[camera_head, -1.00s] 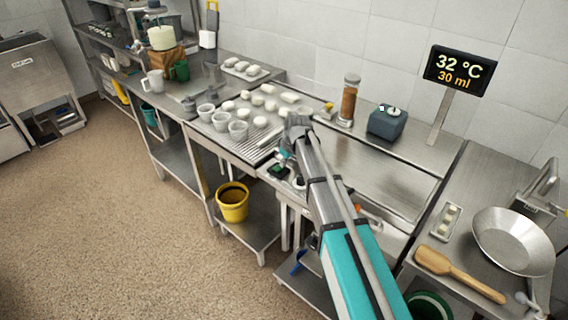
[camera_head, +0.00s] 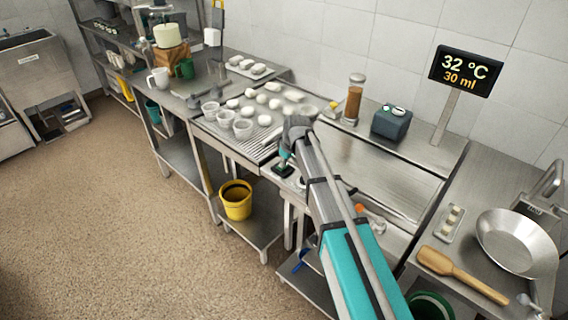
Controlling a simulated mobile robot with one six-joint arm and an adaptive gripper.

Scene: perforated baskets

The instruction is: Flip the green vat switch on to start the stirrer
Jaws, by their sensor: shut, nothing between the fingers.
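A small black switch box (camera_head: 283,171) sits at the front edge of the steel counter, left of my arm; I cannot make out its switch position. My gripper (camera_head: 285,160) points down just above this box, shut and empty. It is small and partly hidden by my wrist, so I cannot tell whether it touches the box. A dark green-grey box (camera_head: 391,122) with a light knob on top stands at the back of the counter. The stirrer is not clearly identifiable.
A draining tray with cups and white cheeses (camera_head: 243,130) lies left of my arm. A spice jar (camera_head: 354,98) and a display reading 32 °C, 30 ml (camera_head: 466,70) stand behind. A pan (camera_head: 517,242) and a wooden paddle (camera_head: 462,276) lie right. A yellow bucket (camera_head: 236,200) sits below.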

